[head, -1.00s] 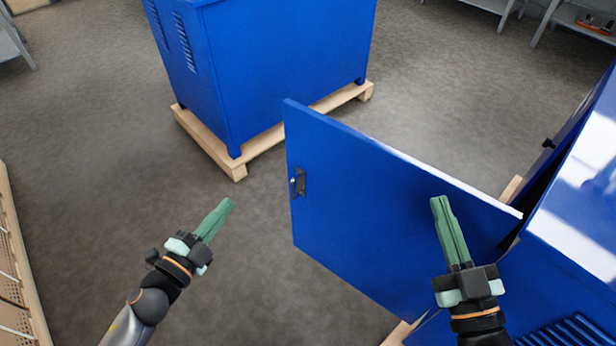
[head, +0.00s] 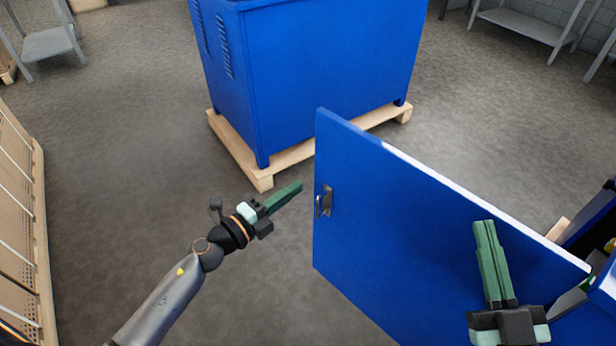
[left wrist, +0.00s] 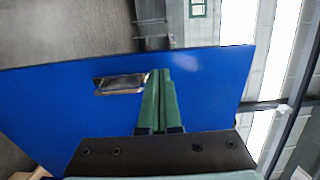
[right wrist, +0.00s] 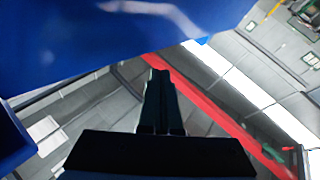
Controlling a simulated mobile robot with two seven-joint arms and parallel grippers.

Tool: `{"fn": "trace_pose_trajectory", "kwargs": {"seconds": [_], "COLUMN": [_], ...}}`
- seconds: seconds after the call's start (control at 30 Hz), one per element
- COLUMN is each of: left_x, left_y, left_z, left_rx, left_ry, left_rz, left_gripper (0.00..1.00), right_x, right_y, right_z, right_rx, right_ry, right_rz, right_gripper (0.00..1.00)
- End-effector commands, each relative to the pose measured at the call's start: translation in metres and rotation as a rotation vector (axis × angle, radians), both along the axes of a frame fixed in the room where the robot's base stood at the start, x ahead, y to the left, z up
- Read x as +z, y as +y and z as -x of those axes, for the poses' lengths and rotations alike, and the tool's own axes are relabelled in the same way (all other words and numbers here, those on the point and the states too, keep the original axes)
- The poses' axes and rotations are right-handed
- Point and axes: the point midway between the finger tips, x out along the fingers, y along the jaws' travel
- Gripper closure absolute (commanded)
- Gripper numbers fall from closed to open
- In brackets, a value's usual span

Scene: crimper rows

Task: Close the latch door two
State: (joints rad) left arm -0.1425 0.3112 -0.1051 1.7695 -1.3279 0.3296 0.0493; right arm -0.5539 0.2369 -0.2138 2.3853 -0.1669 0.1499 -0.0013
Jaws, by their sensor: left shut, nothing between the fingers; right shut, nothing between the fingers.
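The blue latch door (head: 400,230) stands wide open from the blue cabinet (head: 598,320) at the right edge of the head view. Its metal latch handle (head: 325,201) is near the door's free edge, and it also shows in the left wrist view (left wrist: 122,84). My left gripper (head: 298,186) is shut and empty, to the left of the latch and close to it in the picture; I cannot tell whether it touches the door. My right gripper (head: 485,225) is shut and empty, in front of the door's right part. It also shows in the right wrist view (right wrist: 160,75).
Another blue cabinet (head: 330,80) stands on a wooden pallet (head: 240,155) behind the door. A wooden-framed perforated panel (head: 25,215) is at the left. Grey shelves (head: 525,35) stand at the back. The floor (head: 120,200) between panel and door is clear.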

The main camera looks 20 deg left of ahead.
Motion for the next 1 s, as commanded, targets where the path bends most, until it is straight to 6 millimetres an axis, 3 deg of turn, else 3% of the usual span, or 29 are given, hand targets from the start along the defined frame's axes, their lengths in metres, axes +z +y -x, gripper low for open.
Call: {"fn": "trace_pose_trajectory", "kwargs": {"seconds": [0.1, 0.3, 0.9, 1.0], "left_x": [0.001, 0.0, -0.001, -0.001], "left_y": [-0.01, -0.02, -0.024, -0.025], "left_z": [-0.019, -0.038, -0.046, -0.051], "left_rx": [0.001, 0.001, -0.004, -0.015], "left_ry": [-0.002, -0.001, 0.0, -0.001], "left_rz": [0.002, 0.002, 0.0, 0.0], "left_gripper": [1.0, 1.0, 1.0, 1.0], "right_x": [-0.002, 0.006, 0.011, 0.021], "right_y": [0.0, 0.001, 0.001, 0.002], "right_z": [0.0, 0.003, 0.005, 0.01], "right_rx": [-0.001, 0.006, 0.009, 0.017], "right_ry": [0.006, -0.031, -0.055, -0.105], "right_rz": [0.0, -0.001, 0.0, 0.002], "right_gripper": [1.0, 1.0, 1.0, 1.0]}}
